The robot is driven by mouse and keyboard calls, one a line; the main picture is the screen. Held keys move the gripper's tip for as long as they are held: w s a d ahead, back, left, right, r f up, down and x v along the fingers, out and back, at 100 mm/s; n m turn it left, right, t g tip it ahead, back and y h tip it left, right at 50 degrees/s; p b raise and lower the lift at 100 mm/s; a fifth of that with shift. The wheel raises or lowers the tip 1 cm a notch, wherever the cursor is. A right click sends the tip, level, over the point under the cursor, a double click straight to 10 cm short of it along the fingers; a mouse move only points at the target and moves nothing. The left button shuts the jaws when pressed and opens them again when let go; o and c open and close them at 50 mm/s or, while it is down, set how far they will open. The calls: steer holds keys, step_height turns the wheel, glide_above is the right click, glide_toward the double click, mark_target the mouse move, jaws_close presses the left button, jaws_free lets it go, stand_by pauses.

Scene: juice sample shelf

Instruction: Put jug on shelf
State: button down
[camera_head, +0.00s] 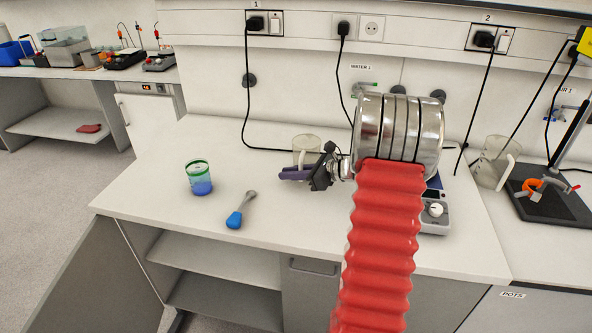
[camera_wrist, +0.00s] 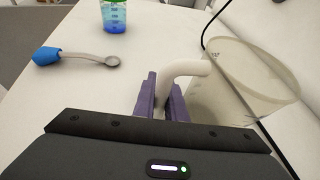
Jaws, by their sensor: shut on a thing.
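A clear jug (camera_head: 306,144) with a pale handle is at the back of the white bench, behind my gripper (camera_head: 294,174). In the wrist view the jug (camera_wrist: 245,85) is at right, and its curved handle is between the purple fingers of my gripper (camera_wrist: 162,104). My gripper is shut on the handle. The jug's lower part is partly hidden in the head view, and I cannot tell whether it touches the bench. Open shelves (camera_head: 212,258) are under the bench at left.
A blue-green cup (camera_head: 199,178) and a blue-handled spoon (camera_head: 240,212) stand and lie on the bench at left. Another jug (camera_head: 494,163) is at right, beside a black stand base (camera_head: 548,196). A scale (camera_head: 433,212) is partly behind my arm. The bench's front left is clear.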

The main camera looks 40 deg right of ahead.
mark_target(306, 147)
step_height(306, 147, up, 10)
stand_by(0.5)
steer(key=shift+f, duration=0.1)
stand_by(0.4)
